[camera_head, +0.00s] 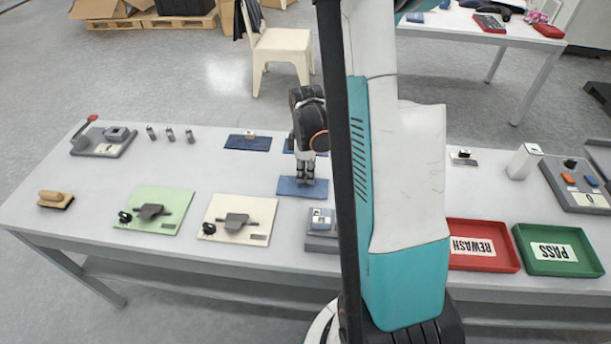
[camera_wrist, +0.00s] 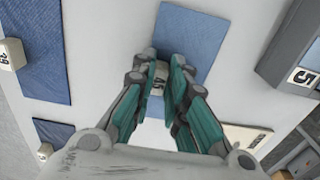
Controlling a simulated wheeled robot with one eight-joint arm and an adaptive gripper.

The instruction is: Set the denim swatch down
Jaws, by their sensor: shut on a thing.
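The denim swatch (camera_head: 290,188) is a mid-blue rectangle with a small pale numbered block on it. It is level at or just above the table top; I cannot tell if it touches. My gripper (camera_head: 305,180) points down over it and is shut on its block (camera_wrist: 161,90). In the wrist view, the swatch (camera_wrist: 190,38) extends beyond the fingertips (camera_wrist: 160,85), and the fingers partly cover the block.
Dark blue swatches (camera_head: 235,142) lie behind, one partly hidden by my arm. A cream board (camera_head: 262,210), a green board (camera_head: 170,200) and a grey block-like device (camera_head: 318,243) are nearer. Red (camera_head: 480,265) and green (camera_head: 560,268) trays stand right. Bare table lies left of the swatch.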

